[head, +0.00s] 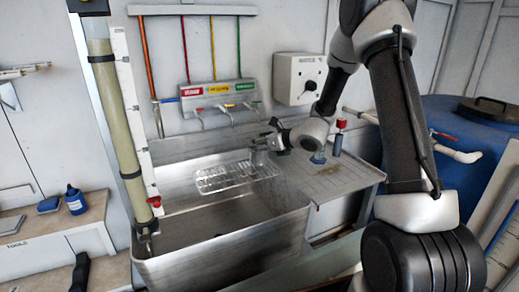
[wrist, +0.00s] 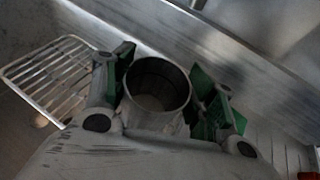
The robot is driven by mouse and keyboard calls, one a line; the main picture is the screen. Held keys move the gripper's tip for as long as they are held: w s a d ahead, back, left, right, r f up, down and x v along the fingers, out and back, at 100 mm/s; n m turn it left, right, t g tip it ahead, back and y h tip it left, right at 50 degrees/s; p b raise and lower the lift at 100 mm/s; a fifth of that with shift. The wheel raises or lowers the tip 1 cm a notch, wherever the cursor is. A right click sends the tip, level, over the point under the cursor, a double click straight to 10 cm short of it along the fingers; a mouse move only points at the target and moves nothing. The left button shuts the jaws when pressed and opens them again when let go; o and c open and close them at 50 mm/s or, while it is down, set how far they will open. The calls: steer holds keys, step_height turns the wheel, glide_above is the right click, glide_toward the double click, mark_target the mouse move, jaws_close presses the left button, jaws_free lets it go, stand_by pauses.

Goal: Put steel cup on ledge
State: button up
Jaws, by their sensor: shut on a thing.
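The steel cup (wrist: 158,88) is an open grey metal cylinder, and its dark mouth faces the wrist camera. My gripper (head: 267,144) is shut on it, with green-padded fingers on both sides of the cup in the wrist view. In the head view the small grey cup (head: 258,156) is partly hidden by my gripper, over the back right of the sink beside the wire rack. I cannot tell for sure which surface is the ledge; a flat ribbed metal drainboard (head: 335,180) lies right of the sink.
The wire rack (head: 222,177) spans the back of the sink (head: 215,255). A blue item (head: 318,157) and a red-topped item (head: 338,140) stand on the drainboard. A blue barrel (head: 450,125) is at right, a bench with a blue bottle (head: 75,201) at left.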

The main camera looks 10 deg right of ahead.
steer(key=shift+f, duration=1.1)
steer(key=shift+f, duration=0.1)
steer(key=o, duration=1.1)
steer(key=shift+o, duration=0.2)
